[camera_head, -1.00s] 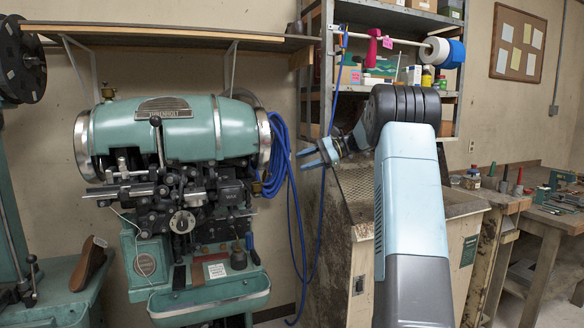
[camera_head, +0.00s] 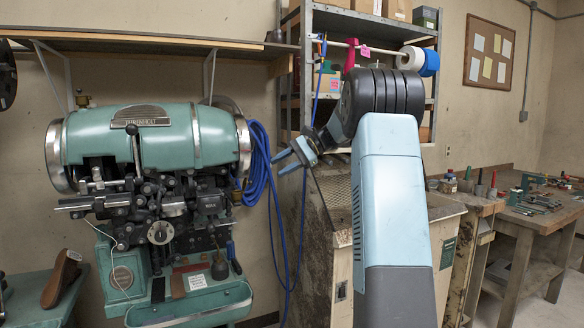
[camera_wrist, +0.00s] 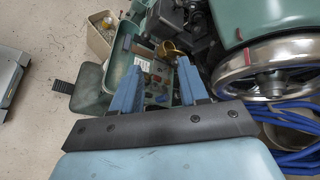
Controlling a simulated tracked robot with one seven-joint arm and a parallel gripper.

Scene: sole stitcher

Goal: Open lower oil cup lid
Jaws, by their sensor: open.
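The green stitching machine (camera_head: 150,140) stands at the left in the head view, with dark levers and mechanisms on its front. I cannot clearly pick out the lower oil cup or its lid. A small brass ring-like part (camera_wrist: 172,48) shows beyond my fingers in the wrist view, and I cannot tell what it is. My gripper (camera_head: 277,165) is open and empty, in the air right of the machine near the hanging blue hose. Its two blue fingers are spread in the wrist view (camera_wrist: 158,66), with the machine's green tray beyond them.
The blue hose (camera_head: 262,165) hangs at the machine's right end, and the metal handwheel (camera_wrist: 265,68) is close on the right in the wrist view. A worn cabinet (camera_head: 325,235) stands behind my arm.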

